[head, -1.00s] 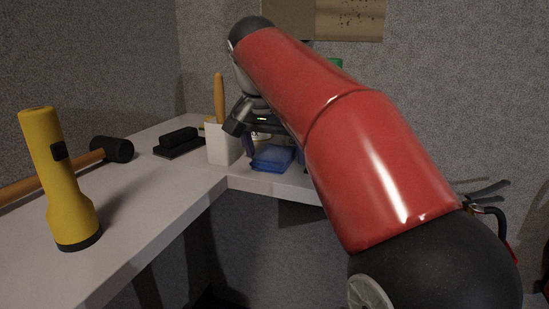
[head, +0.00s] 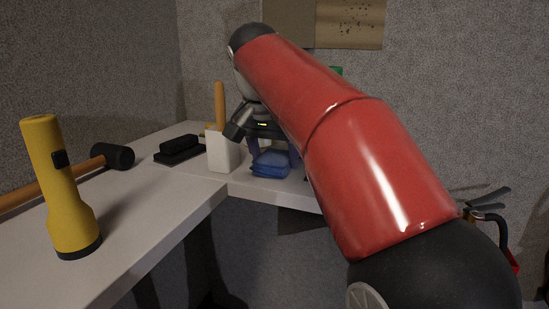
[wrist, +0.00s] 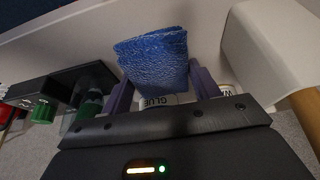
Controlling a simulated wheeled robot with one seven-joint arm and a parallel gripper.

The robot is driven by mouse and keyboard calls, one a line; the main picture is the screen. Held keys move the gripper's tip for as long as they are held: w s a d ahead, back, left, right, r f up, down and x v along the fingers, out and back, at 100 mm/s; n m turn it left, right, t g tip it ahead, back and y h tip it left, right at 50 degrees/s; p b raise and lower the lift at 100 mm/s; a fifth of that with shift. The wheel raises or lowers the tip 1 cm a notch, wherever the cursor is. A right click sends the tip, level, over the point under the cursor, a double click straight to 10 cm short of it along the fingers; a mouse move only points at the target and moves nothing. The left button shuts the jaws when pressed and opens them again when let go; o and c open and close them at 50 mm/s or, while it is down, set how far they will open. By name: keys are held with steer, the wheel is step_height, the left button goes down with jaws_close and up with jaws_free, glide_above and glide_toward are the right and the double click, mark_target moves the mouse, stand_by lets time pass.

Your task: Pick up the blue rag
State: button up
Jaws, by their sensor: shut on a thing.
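The blue rag (head: 269,166) is a folded, textured cloth at the counter's edge in the head view. It also shows in the wrist view (wrist: 155,52), between the two purple fingers. My gripper (head: 273,152) is shut on the rag, with a finger on each side of it; the fingers also show in the wrist view (wrist: 162,84). In the head view the rag is at or just above the counter top; I cannot tell if it touches.
A white holder (head: 222,152) with an orange handle stands just left of the rag. A glue container (wrist: 157,100) and a dark box with a green knob (wrist: 44,112) are close to my gripper. A yellow flashlight (head: 60,185) and a mallet (head: 112,156) are at the left.

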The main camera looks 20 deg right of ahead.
mark_target(274, 156)
step_height(274, 156, up, 6)
steer(key=shift+f+p, duration=0.15)
steer(key=shift+p, duration=0.85)
steer(key=shift+r+b, duration=0.3)
steer(key=shift+r, duration=1.65)
steer(key=o, duration=0.4)
steer(key=c, duration=0.3)
